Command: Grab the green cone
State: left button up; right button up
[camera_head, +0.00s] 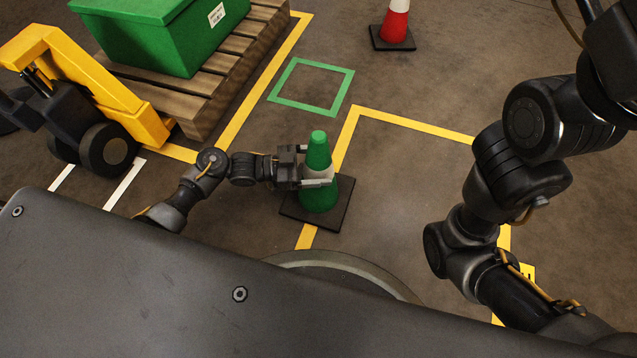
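The green cone (319,194) stands upright on the floor on its black square base, with a white band around its middle. My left gripper (316,168) reaches it from the left at the height of the white band. One finger shows along the near side of the band; the other is mostly hidden behind the cone. The fingers are around the cone, but I cannot tell if they press on it. My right arm shows at the right side, and its gripper is not in view.
A red and white cone (394,26) stands at the back. A green box (160,35) sits on a wooden pallet (222,88) beside a yellow pallet jack (95,85). A green square outline (312,62) and yellow lines (410,124) mark the floor. Floor right of the green cone is clear.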

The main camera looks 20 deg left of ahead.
pick_arm(q)
jog(key=c, duration=1.4)
jog(key=shift+c, duration=0.7)
jog(key=shift+r, duration=0.1)
